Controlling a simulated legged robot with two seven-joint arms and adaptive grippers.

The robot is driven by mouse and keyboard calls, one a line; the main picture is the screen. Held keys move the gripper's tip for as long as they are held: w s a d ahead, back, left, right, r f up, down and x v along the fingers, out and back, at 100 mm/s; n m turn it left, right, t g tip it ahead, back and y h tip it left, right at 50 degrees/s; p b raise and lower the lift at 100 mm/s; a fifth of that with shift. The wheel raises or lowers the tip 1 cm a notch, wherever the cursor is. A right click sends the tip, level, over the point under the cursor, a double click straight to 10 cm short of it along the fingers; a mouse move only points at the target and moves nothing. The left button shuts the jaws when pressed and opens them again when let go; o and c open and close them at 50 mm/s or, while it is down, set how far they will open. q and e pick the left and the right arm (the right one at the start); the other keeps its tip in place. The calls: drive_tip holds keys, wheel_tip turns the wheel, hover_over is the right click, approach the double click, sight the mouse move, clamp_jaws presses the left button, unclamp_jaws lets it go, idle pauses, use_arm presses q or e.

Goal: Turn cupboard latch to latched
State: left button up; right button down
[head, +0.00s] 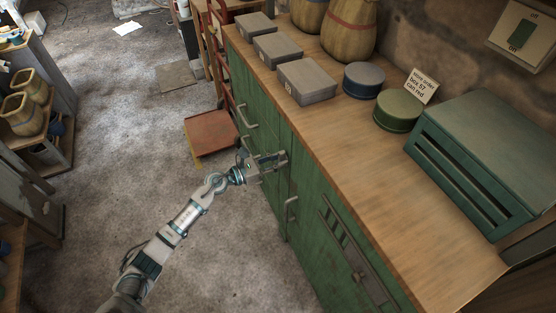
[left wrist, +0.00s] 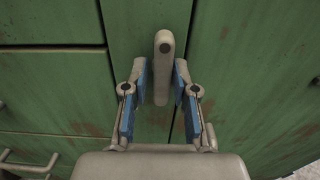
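The cupboard latch (left wrist: 163,62) is a pale grey bar with a round pivot end, on the green cupboard front (left wrist: 240,60). In the left wrist view it runs straight up and down the picture, pivot end at the top. My left gripper (left wrist: 161,78) is open, with one blue-padded finger on each side of the bar. A narrow gap shows on both sides, so it does not look gripped. In the head view my left gripper (head: 277,161) is at the green cupboard (head: 306,205) and covers the latch. My right gripper is not in view.
Cupboard handles (head: 247,118) stick out on both sides of my gripper. The wooden top (head: 345,130) carries grey boxes (head: 307,82), round tins (head: 397,110) and a green louvred case (head: 490,150). A red step stool (head: 211,134) stands close by. The floor (head: 100,150) left of the cupboard is mostly clear.

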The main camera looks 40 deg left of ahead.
use_arm(q)
drive_tip(key=shift+r, duration=0.15)
clamp_jaws()
drive_tip(key=shift+d, duration=0.15)
drive_tip(key=shift+r, duration=0.1)
